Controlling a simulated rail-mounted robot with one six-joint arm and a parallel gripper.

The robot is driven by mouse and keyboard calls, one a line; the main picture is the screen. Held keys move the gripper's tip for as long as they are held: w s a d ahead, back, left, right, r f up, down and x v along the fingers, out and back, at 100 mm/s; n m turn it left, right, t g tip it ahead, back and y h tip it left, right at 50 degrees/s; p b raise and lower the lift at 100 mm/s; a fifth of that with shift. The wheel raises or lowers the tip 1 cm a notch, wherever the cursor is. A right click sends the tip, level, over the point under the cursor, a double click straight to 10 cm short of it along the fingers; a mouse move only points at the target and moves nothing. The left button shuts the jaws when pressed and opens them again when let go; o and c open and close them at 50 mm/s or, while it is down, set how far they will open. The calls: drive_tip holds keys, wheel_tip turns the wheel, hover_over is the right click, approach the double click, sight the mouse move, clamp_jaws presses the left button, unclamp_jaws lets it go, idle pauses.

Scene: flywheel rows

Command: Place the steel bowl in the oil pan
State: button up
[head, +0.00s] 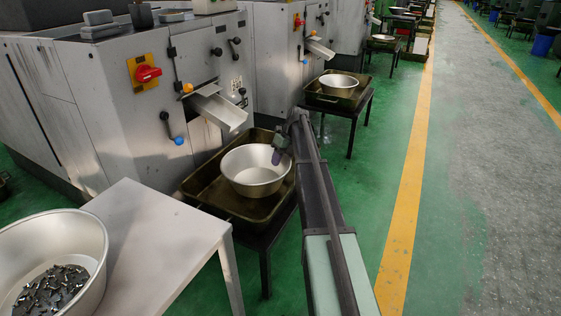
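A shiny, wide steel bowl (257,172) is upright and looks empty. In the head view it is within the walls of the dark olive oil pan (207,186), towards the pan's right side. I cannot tell whether its base rests on the pan floor. My gripper (277,157) is at the bowl's right far rim, with a small dark fingertip showing against the inner wall. My arm comes in from the lower right and covers the pan's right edge. Whether the fingers are closed on the rim is too small to tell.
A grey machine with a metal chute (219,108) stands behind the pan. A light table (150,240) is in front, with a large bowl of metal parts (50,265) at lower left. Another bowl (338,84) sits in a pan farther back. The right aisle is clear.

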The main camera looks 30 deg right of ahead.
drive_tip(key=shift+r, duration=0.1)
drive_tip(key=shift+r+p, duration=0.4)
drive_tip(key=shift+p, duration=0.05)
drive_tip(key=p+v, duration=1)
drive_tip(key=v, duration=0.1)
drive_tip(key=shift+d, duration=0.2)
drive_tip(key=shift+r, duration=0.15)
